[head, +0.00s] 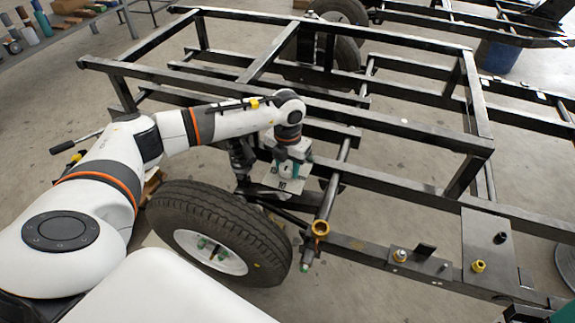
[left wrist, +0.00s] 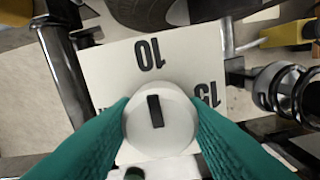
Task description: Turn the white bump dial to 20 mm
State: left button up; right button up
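The white bump dial (left wrist: 160,135) shows in the left wrist view, with a black pointer bar on its face. The bar points up the picture, roughly toward the 10. The white scale plate (left wrist: 105,75) behind it shows 10 and 15, upside down; other marks are hidden. In the head view the plate (head: 295,186) is below my left gripper (head: 284,176), inside the frame by the near wheel. My left gripper's teal fingers (left wrist: 160,110) touch the dial on both sides. A teal piece at the head view's bottom right corner may be part of my right gripper.
The black tube frame (head: 400,110) surrounds my left arm's end, with bars close by. The near wheel (head: 222,235) stands just below it. A coil spring (left wrist: 290,92) is right of the plate. Brass-coloured fittings (head: 478,266) sit on the front rail.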

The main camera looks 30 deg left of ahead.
pick_arm(q)
jog(key=shift+c, duration=1)
